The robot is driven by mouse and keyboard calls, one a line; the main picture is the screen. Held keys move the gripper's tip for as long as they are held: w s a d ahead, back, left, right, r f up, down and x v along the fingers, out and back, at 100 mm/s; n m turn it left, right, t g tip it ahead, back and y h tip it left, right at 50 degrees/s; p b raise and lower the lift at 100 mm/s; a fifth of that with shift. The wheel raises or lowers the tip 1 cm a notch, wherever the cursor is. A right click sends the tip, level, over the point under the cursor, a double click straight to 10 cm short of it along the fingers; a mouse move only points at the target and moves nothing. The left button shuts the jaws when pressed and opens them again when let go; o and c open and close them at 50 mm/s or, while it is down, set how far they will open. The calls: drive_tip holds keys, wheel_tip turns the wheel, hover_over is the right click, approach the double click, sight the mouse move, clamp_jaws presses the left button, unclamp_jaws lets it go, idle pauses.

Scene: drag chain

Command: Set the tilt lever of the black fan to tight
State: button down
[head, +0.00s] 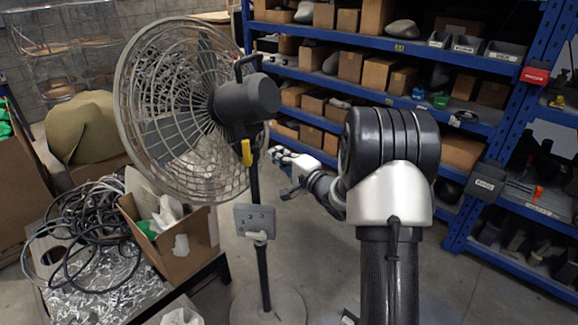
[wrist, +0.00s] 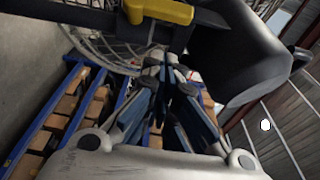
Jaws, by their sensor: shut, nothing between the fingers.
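The black fan (head: 248,98) stands at left centre, with a grey wire cage, dark motor housing and thin pole. Its yellow tilt lever (head: 246,152) points down under the housing. In the wrist view the yellow lever (wrist: 158,12) lies across the top edge, beside a dark bar, partly cut off by the frame. My gripper (head: 274,153) is just right of the lever in the head view. In the wrist view my gripper's fingertips (wrist: 168,62) are together and empty, below the lever in the picture. I see no contact with it; the exact gap is unclear.
A grey control box (head: 254,220) sits on the fan pole below my gripper. A cardboard box (head: 175,250) and tangled cables (head: 80,235) lie on a table at left. Blue shelving (head: 480,60) stands behind. Grey floor is open around the fan base (head: 268,308).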

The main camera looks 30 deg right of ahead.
sight(247, 153)
drive_tip(key=w+a, duration=0.1)
drive_tip(key=w, duration=0.1)
drive_tip(key=w+a+b, duration=0.1)
drive_tip(key=w+a, duration=0.1)
drive_tip(key=shift+w+a, duration=0.1)
drive_tip(key=shift+a, duration=0.15)
drive_tip(key=p, duration=0.2)
drive_tip(key=a+r+n+g+p, duration=0.1)
drive_tip(key=p, duration=0.1)
drive_tip(key=shift+w+a+r, duration=0.1)
drive_tip(key=shift+w+r, duration=0.05)
drive_tip(key=shift+w, duration=0.2)
idle(0.3)
